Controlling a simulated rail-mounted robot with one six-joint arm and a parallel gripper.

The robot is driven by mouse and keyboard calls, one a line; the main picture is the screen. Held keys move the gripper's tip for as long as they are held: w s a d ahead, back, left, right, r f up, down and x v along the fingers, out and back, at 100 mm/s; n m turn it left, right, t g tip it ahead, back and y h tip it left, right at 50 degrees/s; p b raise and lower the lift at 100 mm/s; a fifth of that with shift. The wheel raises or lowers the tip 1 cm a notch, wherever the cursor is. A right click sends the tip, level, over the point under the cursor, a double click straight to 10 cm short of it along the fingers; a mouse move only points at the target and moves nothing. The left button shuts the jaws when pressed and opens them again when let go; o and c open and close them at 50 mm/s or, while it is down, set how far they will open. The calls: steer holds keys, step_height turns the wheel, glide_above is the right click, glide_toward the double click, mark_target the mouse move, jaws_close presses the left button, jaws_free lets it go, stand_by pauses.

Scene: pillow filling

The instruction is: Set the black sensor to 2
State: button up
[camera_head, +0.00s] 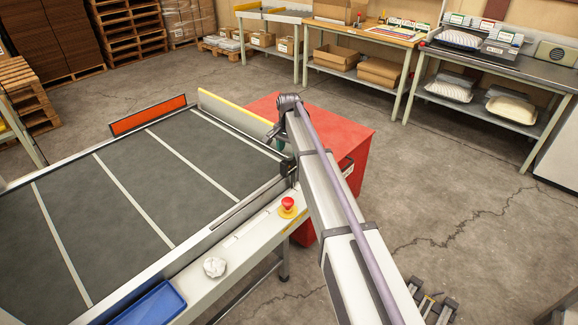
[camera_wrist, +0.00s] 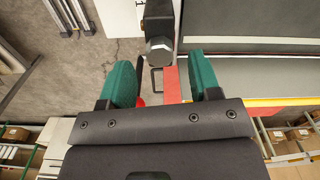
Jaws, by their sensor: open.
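The black sensor (camera_wrist: 158,14) shows at the top middle of the wrist view, with a grey faceted knob (camera_wrist: 160,50) at its lower end. In the head view the black sensor (camera_head: 288,168) is a small dark block at the conveyor's near right corner, partly beside my arm. No number or setting on it is legible. My gripper (camera_wrist: 160,76) is open, its two green fingers apart to the left and right. The knob appears between and just beyond the fingertips in the picture; I cannot tell whether they touch it. In the head view my arm hides most of the gripper.
The conveyor (camera_head: 120,185) fills the left. Workbenches line the back; open floor lies right.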

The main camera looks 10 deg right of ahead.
mark_target(289, 164)
step_height(289, 164, down, 3)
steer(key=shift+r+b, duration=0.1)
steer(key=shift+b, duration=0.55)
steer(key=shift+r, duration=0.2)
jaws_close()
